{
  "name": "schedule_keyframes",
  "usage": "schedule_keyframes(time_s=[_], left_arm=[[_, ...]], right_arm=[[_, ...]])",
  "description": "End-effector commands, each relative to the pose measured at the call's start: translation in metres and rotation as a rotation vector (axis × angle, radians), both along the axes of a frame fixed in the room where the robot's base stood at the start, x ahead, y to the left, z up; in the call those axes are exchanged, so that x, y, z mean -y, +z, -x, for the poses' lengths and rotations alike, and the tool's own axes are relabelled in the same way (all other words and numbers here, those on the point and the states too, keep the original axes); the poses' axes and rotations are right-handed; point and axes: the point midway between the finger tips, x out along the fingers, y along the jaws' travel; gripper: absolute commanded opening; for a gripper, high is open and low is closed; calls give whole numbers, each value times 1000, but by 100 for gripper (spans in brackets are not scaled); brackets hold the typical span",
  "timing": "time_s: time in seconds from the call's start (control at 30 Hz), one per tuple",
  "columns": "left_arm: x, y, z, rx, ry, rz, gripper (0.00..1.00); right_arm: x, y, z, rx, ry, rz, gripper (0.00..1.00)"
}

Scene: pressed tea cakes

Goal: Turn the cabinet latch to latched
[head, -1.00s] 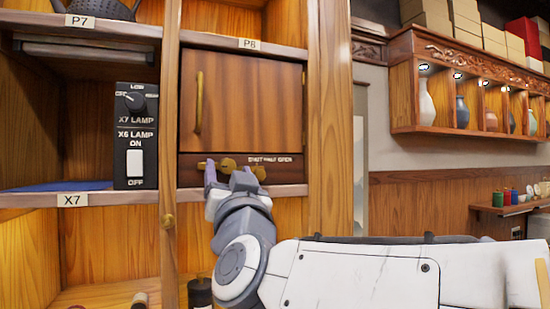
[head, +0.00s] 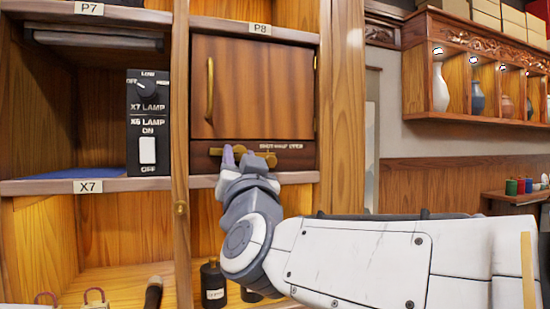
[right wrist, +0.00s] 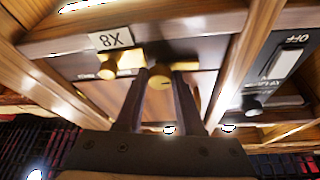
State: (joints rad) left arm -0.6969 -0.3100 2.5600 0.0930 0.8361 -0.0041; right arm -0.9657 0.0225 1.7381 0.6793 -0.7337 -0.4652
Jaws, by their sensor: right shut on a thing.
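The brass cabinet latch (head: 268,156) sits on a dark strip under the wooden cabinet door (head: 250,90), below a small white label whose words are hard to read. Its bar lies about level in the head view. My right gripper (head: 237,156) is at the left part of the latch, shut on it. In the right wrist view, which is turned over, a brass knob (right wrist: 160,78) is between the fingers of my right gripper (right wrist: 162,88). A second brass piece (right wrist: 121,63) is beside them. The fingers partly hide the latch. My left gripper is not in view.
A black lamp switch panel (head: 148,122) stands left of the door, beyond a wooden post. The shelf edge (head: 297,178) runs just below the latch. Dark bottles (head: 213,285) stand in the compartment beneath. A wall shelf with vases (head: 478,95) is at the right.

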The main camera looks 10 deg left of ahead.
Motion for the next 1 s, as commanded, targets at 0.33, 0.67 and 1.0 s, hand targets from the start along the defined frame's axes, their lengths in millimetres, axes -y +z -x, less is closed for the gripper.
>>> schedule_keyframes(time_s=[0.33,0.67,1.0], left_arm=[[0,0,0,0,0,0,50],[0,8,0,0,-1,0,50],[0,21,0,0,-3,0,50]], right_arm=[[-2,1,1,-137,1,-203,0],[-3,4,2,-313,0,-463,0],[-4,6,3,-494,-2,-732,0]])
